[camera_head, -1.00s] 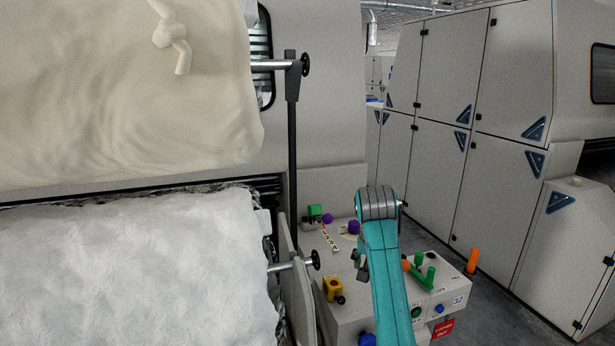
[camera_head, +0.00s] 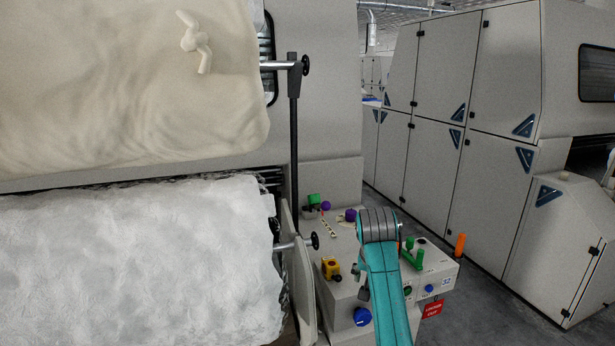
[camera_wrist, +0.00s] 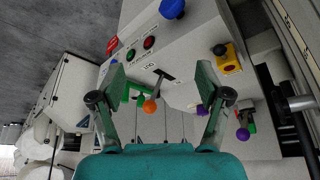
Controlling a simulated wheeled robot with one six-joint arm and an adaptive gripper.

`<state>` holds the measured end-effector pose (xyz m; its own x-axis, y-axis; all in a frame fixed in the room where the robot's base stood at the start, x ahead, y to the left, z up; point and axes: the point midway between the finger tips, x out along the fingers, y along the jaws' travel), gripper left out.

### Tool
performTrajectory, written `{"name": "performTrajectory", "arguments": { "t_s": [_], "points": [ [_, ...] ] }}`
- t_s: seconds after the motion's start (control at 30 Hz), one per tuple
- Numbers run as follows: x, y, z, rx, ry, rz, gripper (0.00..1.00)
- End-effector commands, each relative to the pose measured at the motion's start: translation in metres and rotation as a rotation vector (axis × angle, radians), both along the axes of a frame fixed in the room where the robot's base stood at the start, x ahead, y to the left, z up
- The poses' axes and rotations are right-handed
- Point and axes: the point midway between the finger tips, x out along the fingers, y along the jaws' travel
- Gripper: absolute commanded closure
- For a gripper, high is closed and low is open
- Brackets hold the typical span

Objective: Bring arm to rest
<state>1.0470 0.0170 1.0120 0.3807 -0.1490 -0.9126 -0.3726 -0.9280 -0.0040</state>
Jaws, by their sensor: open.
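My teal arm (camera_head: 385,285) rises from the bottom of the head view, with its grey-banded joint in front of a light grey control console (camera_head: 340,292). My gripper (camera_wrist: 160,70) shows in the wrist view as two teal fingers spread wide apart with nothing between their tips. In that view the console face, with an orange ball-ended lever (camera_wrist: 150,106) and green and red buttons, lies beyond the fingers. I cannot tell the exact distance. In the head view the gripper is largely hidden by the arm.
The console carries a green handle (camera_head: 413,257), a yellow switch box (camera_head: 330,268) and a blue knob (camera_head: 362,317). White fibre sheet (camera_head: 130,260) and a cream sheet (camera_head: 120,90) fill the left. Grey cabinets (camera_head: 490,180) stand at right, with floor between.

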Motion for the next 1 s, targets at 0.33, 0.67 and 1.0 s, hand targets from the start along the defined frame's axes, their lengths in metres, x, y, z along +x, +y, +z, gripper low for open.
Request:
{"name": "performTrajectory", "arguments": {
  "t_s": [0.33, 0.67, 1.0],
  "points": [
    [-0.017, -0.004, -0.073, -0.013, -0.052, 0.046, 0.24],
    [-0.073, -0.01, -0.185, -0.032, -0.159, 0.123, 0.24],
    [-0.161, -0.014, -0.271, -0.049, -0.279, 0.201, 0.24]
  ]
}}
